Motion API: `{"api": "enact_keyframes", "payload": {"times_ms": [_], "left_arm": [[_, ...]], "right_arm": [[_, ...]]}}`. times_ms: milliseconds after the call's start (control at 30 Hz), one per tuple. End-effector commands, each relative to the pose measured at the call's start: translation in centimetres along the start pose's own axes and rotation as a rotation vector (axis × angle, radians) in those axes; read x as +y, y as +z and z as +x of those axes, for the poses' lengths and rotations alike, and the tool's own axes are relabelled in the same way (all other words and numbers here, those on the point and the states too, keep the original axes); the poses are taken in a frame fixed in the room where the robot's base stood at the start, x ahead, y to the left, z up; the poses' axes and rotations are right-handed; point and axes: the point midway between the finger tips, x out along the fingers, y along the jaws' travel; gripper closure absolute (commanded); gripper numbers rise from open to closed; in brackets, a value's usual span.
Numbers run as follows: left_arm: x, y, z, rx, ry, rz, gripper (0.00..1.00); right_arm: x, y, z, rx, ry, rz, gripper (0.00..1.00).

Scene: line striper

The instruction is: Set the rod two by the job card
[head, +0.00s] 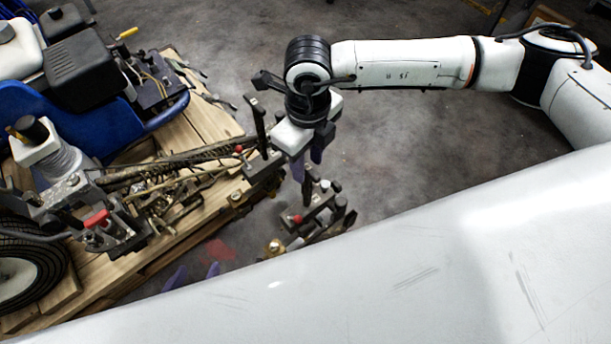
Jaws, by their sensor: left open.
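The line striper (90,110) stands on a wooden pallet at the left, with a blue body and black and white parts. Black-handled levers and rods (257,125) rise at its right end. Which one is rod two I cannot tell, and I see no job card. My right gripper (308,160) points down over this end, its purple fingers just above or beside a dark upright handle (307,192); contact is unclear. My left gripper (194,274) shows only two purple fingertips, spread apart and empty, at the pallet's front edge; the white arm hides the rest.
The wooden pallet (203,118) holds the machine. A bracket with a red-tipped part (297,218) and a brass knob (275,246) sticks out to the right. A wheel (20,270) is at the lower left. Grey floor (240,45) is clear behind.

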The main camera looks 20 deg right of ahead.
Motion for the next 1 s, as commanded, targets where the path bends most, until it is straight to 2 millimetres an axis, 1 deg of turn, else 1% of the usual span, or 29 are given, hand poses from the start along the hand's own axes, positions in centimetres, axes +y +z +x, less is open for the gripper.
{"api": "enact_keyframes", "payload": {"times_ms": [33, 200, 300, 400, 567, 833, 867, 1000], "left_arm": [[0.0, 0.3, 0.1, -0.002, 0.0, -0.002, 0.52], [0.1, 0.8, 0.2, -0.003, 0.002, -0.008, 0.52], [0.1, 0.7, 0.2, 0.003, 0.004, -0.012, 0.52], [0.2, 0.8, 0.1, 0.005, 0.005, -0.015, 0.52], [0.2, 1.1, 0.1, 0.0, 0.006, -0.019, 0.52], [0.3, 1.1, 0.1, 0.0, 0.006, -0.02, 0.52], [0.3, 1.1, 0.1, 0.001, 0.006, -0.021, 0.52], [0.3, 1.0, 0.1, 0.002, 0.006, -0.021, 0.52]], "right_arm": [[0.1, -0.1, 1.2, 0.002, 0.001, 0.0, 0.65], [0.1, 0.0, 4.5, 0.002, 0.001, 0.001, 0.65], [0.1, -0.1, 6.1, 0.002, 0.001, 0.001, 0.65], [0.1, 0.0, 7.3, 0.001, 0.001, 0.0, 0.65], [0.1, 0.0, 8.3, -0.001, 0.001, -0.001, 0.65], [0.1, 0.0, 8.4, -0.001, 0.001, -0.001, 0.65], [0.1, 0.0, 8.4, -0.001, 0.001, -0.001, 0.69], [0.1, 0.0, 8.3, -0.001, 0.001, -0.001, 0.92]]}}
